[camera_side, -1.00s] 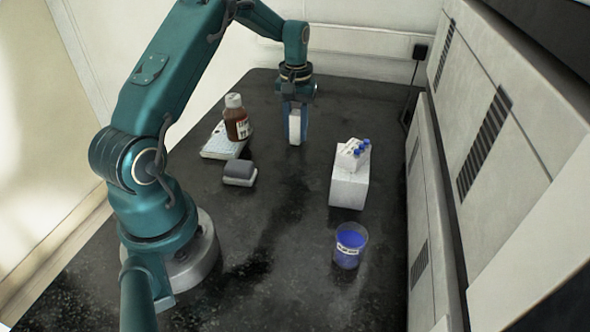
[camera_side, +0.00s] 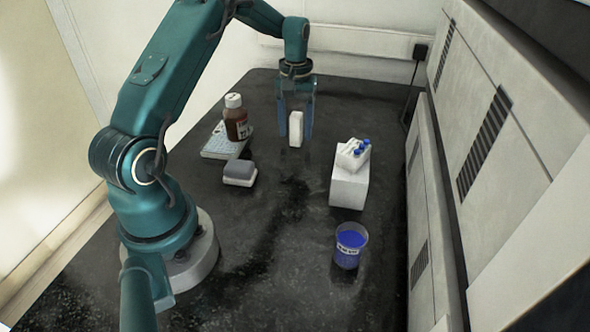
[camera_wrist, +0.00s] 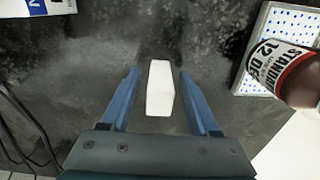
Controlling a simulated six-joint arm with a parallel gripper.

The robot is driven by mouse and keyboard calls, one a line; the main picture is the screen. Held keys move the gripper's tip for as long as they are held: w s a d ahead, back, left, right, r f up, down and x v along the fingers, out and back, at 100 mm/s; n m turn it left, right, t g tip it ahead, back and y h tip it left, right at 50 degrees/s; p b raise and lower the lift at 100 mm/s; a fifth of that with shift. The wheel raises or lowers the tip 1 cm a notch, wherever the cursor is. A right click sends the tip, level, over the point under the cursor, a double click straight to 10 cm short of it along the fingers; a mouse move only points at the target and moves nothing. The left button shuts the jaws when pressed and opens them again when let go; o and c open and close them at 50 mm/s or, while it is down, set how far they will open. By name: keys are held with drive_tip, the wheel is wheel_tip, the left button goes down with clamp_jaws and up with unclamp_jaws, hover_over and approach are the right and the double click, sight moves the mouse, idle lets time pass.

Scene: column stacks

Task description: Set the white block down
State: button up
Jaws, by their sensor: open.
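The white block (camera_side: 296,129) stands upright on the dark table toward the back. In the wrist view the white block (camera_wrist: 160,88) sits between the two blue fingers, with a gap on each side. My gripper (camera_side: 296,130) is open around the block and points down, and its fingers do not touch it. My gripper (camera_wrist: 158,90) also shows open in the wrist view.
A brown bottle (camera_side: 237,122) stands on a white and blue rack (camera_side: 215,147) to the left. A grey-topped sponge-like block (camera_side: 239,173) lies in front. At right, a white box (camera_side: 348,188) bears a rack of blue-capped tubes (camera_side: 354,152). A blue-filled beaker (camera_side: 348,250) stands nearer.

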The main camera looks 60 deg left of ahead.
wheel_tip(320, 180, up, 10)
drive_tip(key=shift+f, duration=0.15)
drive_tip(key=shift+r, duration=0.55)
drive_tip(key=shift+d+r, duration=0.15)
drive_tip(key=shift+r, duration=0.1)
drive_tip(key=s+d+r+m+t, duration=0.1)
drive_tip(key=s+d+r+m, duration=0.15)
drive_tip(key=d, duration=0.35)
drive_tip(key=s+d+r+m+t, duration=0.2)
drive_tip(key=s+d+r, duration=0.15)
drive_tip(key=d, duration=0.25)
drive_tip(key=s+d+f+m+t, duration=0.2)
drive_tip(key=s+d+f+m, duration=0.1)
drive_tip(key=s+d, duration=0.5)
drive_tip(key=s+m, duration=0.1)
drive_tip(key=s, duration=0.1)
drive_tip(key=shift+s+f+t, duration=0.3)
drive_tip(key=shift+s+f, duration=0.05)
drive_tip(key=shift+s, duration=0.05)
